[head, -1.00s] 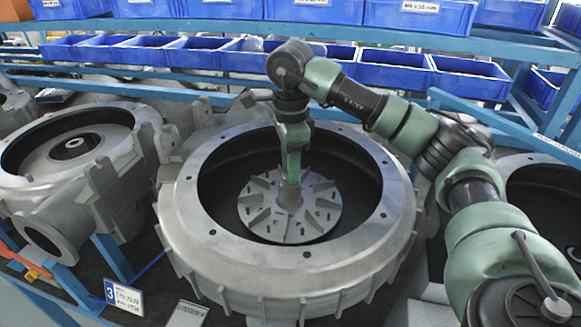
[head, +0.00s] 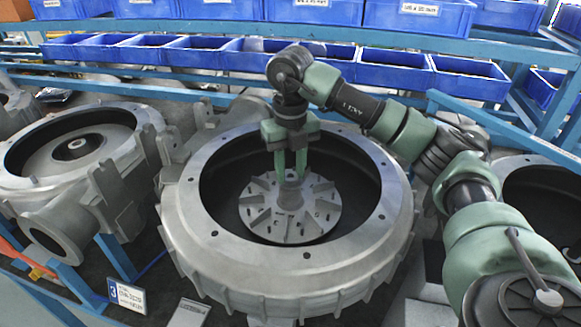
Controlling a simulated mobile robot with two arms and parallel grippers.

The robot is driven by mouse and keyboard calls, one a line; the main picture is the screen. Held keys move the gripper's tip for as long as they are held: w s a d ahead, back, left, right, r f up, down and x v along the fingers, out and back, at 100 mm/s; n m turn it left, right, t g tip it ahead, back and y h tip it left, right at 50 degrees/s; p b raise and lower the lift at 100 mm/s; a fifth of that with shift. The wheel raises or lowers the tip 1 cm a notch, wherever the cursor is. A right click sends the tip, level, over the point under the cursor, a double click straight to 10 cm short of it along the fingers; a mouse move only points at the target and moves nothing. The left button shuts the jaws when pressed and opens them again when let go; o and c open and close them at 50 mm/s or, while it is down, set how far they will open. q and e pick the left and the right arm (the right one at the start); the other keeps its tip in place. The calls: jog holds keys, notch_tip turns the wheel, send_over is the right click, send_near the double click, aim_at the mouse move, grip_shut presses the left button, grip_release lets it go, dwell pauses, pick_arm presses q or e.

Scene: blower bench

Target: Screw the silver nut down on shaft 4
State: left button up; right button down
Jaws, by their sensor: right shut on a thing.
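My right gripper (head: 290,172) reaches down into the open round grey housing (head: 300,262) in the middle of the head view. Its two green fingers are side by side and shut on the silver nut at the top of the central shaft hub (head: 290,197). The nut is small and mostly hidden between the fingertips. The hub stands at the centre of a finned silver impeller disc (head: 260,216). No number for this shaft can be read. My left gripper is not in view.
Another grey housing (head: 35,190) stands at the left, with a sign marked 3 (head: 127,297) below it. A third housing (head: 545,180) is partly hidden at the right. Blue bins (head: 390,67) line the rack behind. The housing's raised rim surrounds my gripper.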

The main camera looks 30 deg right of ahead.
jog(key=m, duration=0.4)
jog(key=shift+r+m+p, duration=0.1)
jog(key=shift+m+p, duration=0.2)
jog(key=shift+m, duration=0.1)
jog(key=m, duration=0.4)
jog(key=shift+w, duration=0.1)
jog(key=c, duration=1.3)
grip_release()
jog(key=shift+d, duration=0.1)
